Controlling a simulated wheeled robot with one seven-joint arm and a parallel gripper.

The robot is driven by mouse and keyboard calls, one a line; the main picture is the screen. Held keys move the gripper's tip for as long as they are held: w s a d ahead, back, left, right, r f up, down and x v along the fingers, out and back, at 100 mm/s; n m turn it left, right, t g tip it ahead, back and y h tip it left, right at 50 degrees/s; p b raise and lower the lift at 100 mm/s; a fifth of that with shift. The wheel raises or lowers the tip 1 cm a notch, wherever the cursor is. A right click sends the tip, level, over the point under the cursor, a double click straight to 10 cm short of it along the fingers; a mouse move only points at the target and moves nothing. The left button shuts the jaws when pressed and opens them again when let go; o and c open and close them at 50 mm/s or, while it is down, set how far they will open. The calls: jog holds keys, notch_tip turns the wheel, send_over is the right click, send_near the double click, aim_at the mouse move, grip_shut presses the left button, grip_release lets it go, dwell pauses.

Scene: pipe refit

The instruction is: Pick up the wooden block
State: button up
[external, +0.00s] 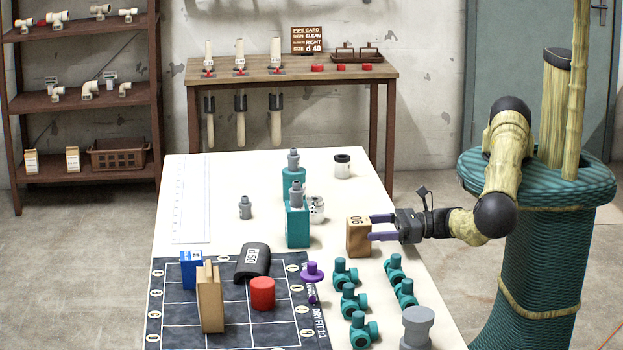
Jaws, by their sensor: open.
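A wooden block (358,239) with dark marks on its top stands upright on the white table, right of the table's middle. My gripper (377,228) is open and reaches in from the right, its two purple fingers pointing left at the block. The fingertips are at the block's right side; I cannot tell whether they touch it or straddle an edge. A second, taller light wooden piece (210,298) stands on the dark grid mat at the front left, well away from my gripper.
A teal block with a grey fitting (298,225) stands just left of the wooden block. Several teal pipe fittings (346,272) and a grey fitting (417,326) stand in front of my gripper. The mat (174,315) also holds a red cylinder (262,293). The table's back left is mostly clear.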

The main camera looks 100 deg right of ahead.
aim_at(359, 228)
jog(key=shift+w+p, duration=0.55)
jog(key=shift+w, duration=1.65)
jog(key=c, duration=1.1)
jog(key=shift+r, duration=0.15)
notch_tip(359, 228, up, 9)
jog(key=shift+f+p, duration=0.2)
jog(key=shift+p, duration=0.75)
jog(key=shift+r+p, duration=0.65)
